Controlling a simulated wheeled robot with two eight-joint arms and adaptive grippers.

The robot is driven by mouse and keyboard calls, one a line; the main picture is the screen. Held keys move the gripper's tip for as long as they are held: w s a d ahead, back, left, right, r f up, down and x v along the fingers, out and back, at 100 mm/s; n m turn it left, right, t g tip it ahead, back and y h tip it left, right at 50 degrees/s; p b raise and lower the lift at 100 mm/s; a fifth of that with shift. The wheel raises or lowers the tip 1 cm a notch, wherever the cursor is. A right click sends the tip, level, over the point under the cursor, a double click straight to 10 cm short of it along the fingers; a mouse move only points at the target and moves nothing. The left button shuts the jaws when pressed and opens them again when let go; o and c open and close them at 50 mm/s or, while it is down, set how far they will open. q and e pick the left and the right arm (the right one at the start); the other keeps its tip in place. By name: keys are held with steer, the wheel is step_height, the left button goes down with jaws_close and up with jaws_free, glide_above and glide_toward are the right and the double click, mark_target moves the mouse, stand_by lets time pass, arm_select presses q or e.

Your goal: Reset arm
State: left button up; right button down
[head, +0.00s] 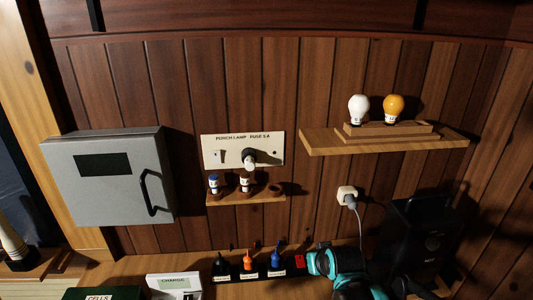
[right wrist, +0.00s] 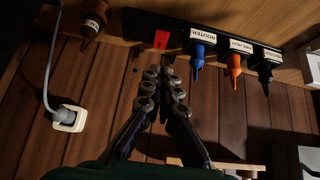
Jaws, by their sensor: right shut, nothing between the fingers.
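My right arm (head: 345,264), teal and black, comes in at the bottom of the head view, right of a black power strip (head: 262,272). In the right wrist view my right gripper (right wrist: 164,78) is shut and empty, its fingertips pressed together. It is below the strip's red switch (right wrist: 162,39) in that picture; I cannot tell whether it touches the strip. Blue (right wrist: 198,55), orange (right wrist: 234,65) and black (right wrist: 265,70) plugs sit in the strip, with white labels, one reading ROUTER. My left gripper is not in view.
A grey cabinet (head: 108,185) hangs at left. The porch lamp fuse panel (head: 215,143) is above a small shelf. A shelf (head: 320,143) at right holds white and orange bulbs. A wall socket (head: 346,194) has a cord plugged in, beside a black device (head: 425,240).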

steer(key=s+f+b, duration=0.2)
steer(key=s, duration=0.6)
steer(key=s+f+g+b, duration=0.1)
steer(key=s+f+b, duration=0.1)
steer(key=s, duration=0.7)
steer(key=shift+s+f, duration=0.2)
steer(key=shift+f, duration=0.35)
